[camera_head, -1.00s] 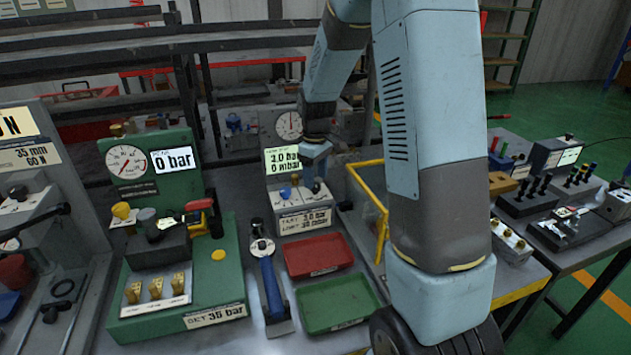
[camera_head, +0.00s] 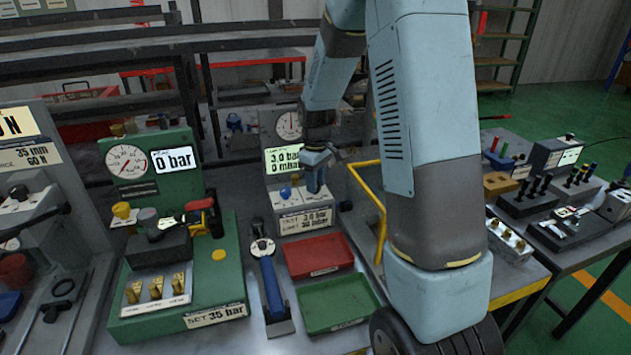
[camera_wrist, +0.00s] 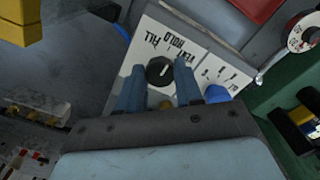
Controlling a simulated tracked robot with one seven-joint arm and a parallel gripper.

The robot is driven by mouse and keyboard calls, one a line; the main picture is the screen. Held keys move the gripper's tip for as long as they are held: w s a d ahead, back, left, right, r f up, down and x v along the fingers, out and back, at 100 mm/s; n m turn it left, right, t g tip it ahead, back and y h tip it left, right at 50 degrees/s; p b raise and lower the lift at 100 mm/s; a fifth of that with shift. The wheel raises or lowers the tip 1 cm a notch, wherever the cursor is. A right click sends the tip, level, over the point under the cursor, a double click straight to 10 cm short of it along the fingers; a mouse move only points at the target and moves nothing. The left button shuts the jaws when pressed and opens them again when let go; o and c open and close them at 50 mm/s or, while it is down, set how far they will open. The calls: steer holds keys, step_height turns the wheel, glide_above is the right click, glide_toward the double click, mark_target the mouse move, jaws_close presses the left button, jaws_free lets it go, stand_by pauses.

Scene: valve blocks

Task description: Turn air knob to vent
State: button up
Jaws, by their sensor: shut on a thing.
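The air knob (camera_wrist: 160,71) is black and round with a white pointer line. It sits on a white labelled panel (camera_wrist: 205,58) marked FILL, HOLD and VENT. In the wrist view the pointer points roughly up the picture, near the FILL and VENT lettering; I cannot tell its exact setting. My gripper (camera_head: 315,187) has its two blue fingers on either side of the knob, shut on it. In the head view my gripper hides the knob. The test unit's display (camera_head: 283,160) reads 3.0 bar and 0 mbar.
A blue knob (camera_wrist: 217,94) is close beside my right finger in the wrist view. A red tray (camera_head: 318,256) and a green tray (camera_head: 338,301) lie in front of the unit. A yellow rail (camera_head: 367,190) stands to its right, and a green valve stand (camera_head: 222,278) to its left.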

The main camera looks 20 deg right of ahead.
steer(key=shift+c, duration=1.3)
steer(key=shift+m, duration=0.4)
steer(key=m, duration=0.3)
steer(key=shift+m, duration=2.6)
steer(key=o, duration=1)
steer(key=shift+o, duration=0.2)
